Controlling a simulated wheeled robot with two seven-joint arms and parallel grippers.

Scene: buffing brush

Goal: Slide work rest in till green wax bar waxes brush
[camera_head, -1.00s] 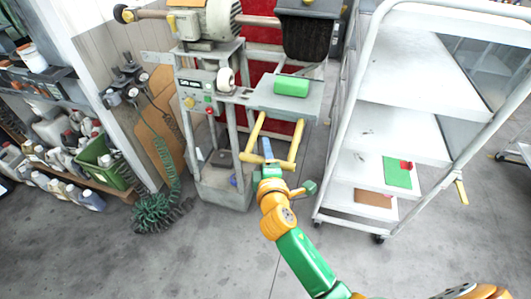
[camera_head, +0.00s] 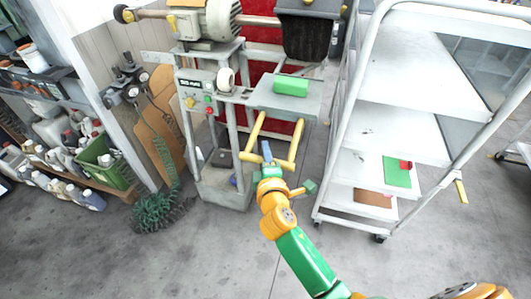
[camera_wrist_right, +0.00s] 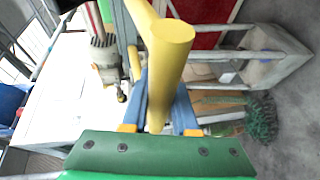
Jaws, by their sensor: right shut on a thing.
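The work rest is a grey plate (camera_head: 262,97) on the front of the buffing machine, with a yellow handle (camera_head: 251,137) reaching down toward me. The green wax bar (camera_head: 291,85) lies on the plate. Behind and above it, the dark brush (camera_head: 306,38) sits under a grey hood; there is a visible gap between bar and brush. My right gripper (camera_head: 267,152) is at the handle's crossbar. In the right wrist view, its blue fingers (camera_wrist_right: 161,103) are shut around the yellow handle (camera_wrist_right: 172,50). My left gripper is not in view.
A white shelf cart (camera_head: 400,50) stands close to the right of the machine. The machine's stand (camera_head: 230,190) is below the rest. A coiled green hose (camera_head: 155,212) and a bottle shelf are at left. The floor in front is clear.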

